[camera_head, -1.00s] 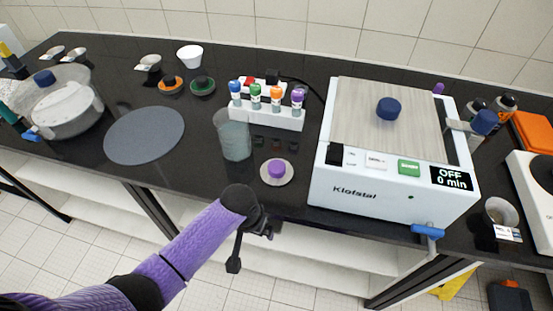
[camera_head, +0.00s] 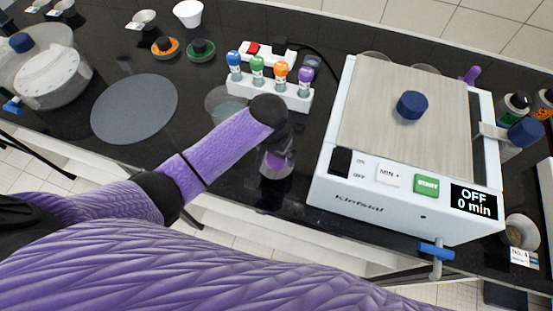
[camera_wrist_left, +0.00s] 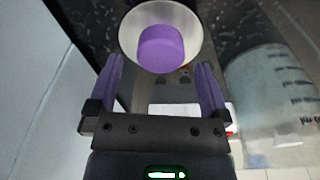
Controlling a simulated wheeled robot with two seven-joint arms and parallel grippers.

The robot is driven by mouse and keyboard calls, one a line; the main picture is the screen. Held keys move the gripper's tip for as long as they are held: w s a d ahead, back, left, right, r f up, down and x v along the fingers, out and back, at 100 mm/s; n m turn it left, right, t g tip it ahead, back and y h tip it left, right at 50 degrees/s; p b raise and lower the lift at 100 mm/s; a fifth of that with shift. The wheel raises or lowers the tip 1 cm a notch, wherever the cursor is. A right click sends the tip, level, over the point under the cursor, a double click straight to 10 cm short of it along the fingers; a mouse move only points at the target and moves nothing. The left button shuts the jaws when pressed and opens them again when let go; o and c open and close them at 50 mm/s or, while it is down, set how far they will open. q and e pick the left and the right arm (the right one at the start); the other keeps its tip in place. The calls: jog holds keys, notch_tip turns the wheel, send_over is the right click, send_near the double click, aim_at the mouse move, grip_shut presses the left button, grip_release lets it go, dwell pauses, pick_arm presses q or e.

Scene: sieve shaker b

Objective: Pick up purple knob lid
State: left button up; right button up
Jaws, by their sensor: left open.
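The purple knob lid (camera_head: 277,168) is a round pale metallic disc with a purple knob. It lies on the black bench near its front edge, left of the white shaker, and is partly hidden by my left gripper (camera_head: 280,148). In the left wrist view the lid (camera_wrist_left: 160,38) shows at the top, with the knob just past and between the two purple fingers. My left gripper (camera_wrist_left: 160,68) is open there, and I see nothing held in it. My right gripper is not in view.
The white shaker (camera_head: 385,185) with a blue knob stands close on the right. A glass beaker (camera_head: 226,104) is behind my left arm. The white rack (camera_head: 262,89) with coloured-cap tubes stands behind it. A flat grey disc (camera_head: 134,108) lies to the left.

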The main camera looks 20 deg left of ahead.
pick_arm(q)
notch_tip(320, 180, down, 3)
jog(key=shift+w+r+b, duration=0.15)
jog(key=shift+b, duration=0.15)
jog(key=shift+r, duration=0.1)
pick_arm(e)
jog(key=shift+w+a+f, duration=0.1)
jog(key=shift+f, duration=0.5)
pick_arm(q)
jog(key=shift+c, duration=0.7)
jog(key=c, duration=1.1)
jog(key=shift+o, duration=0.2)
notch_tip(320, 180, up, 10)
jog(key=p, duration=0.3)
jog(key=shift+f+p, duration=0.25)
jog(key=shift+p, duration=0.15)
jog(key=shift+r, duration=0.25)
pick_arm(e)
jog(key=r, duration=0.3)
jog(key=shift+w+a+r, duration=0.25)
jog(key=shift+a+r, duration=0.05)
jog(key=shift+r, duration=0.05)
